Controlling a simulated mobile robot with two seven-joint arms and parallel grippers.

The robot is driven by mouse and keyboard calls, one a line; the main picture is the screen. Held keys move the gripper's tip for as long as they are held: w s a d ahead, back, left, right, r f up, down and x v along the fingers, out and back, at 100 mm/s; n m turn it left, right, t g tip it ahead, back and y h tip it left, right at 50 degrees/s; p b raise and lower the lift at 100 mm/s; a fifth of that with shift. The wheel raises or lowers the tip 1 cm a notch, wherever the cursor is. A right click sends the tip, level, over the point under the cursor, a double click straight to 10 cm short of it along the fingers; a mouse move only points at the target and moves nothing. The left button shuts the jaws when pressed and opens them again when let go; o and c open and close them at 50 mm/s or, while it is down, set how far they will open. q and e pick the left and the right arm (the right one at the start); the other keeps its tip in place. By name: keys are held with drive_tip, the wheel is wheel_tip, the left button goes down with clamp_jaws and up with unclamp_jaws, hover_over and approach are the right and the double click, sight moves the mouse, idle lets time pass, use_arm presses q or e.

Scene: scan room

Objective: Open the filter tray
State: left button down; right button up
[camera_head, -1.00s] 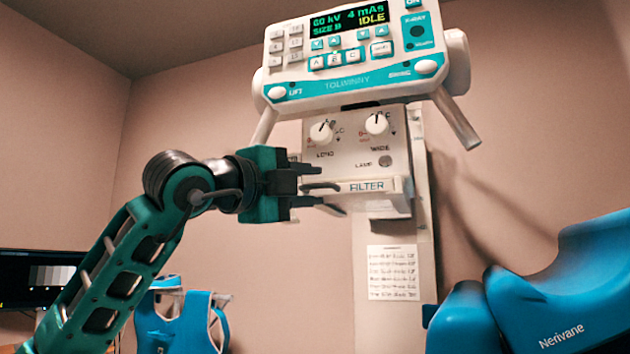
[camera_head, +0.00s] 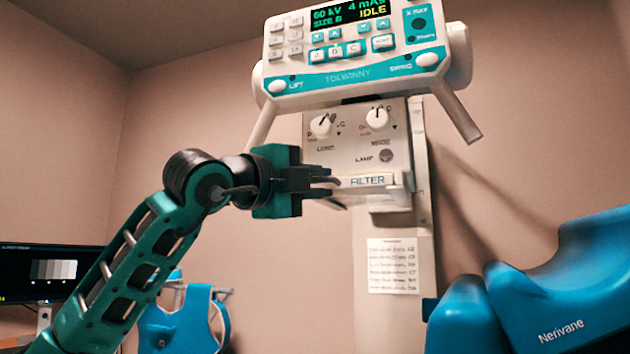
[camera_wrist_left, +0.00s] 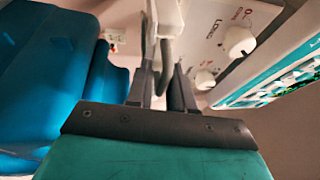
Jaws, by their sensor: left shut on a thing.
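The filter tray (camera_head: 368,181) is a pale bar labelled FILTER at the bottom of the white collimator box (camera_head: 350,140), below its two knobs. My left gripper (camera_head: 328,183) reaches in from the left and is shut on the left end of the filter tray. In the left wrist view the two dark fingers (camera_wrist_left: 163,88) close on a pale and grey part running away from the camera. The exact grip point is partly hidden by the fingers. My right gripper is not in any view.
A blue chair (camera_head: 560,290) stands at the right. A blue vest (camera_head: 185,320) and a monitor (camera_head: 50,275) are at the lower left. A paper notice (camera_head: 393,265) is below the tray.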

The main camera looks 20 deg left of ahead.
use_arm(q)
drive_tip(key=shift+s+a+r, duration=0.1)
drive_tip(key=shift+s+r, duration=0.05)
drive_tip(key=shift+r, duration=0.2)
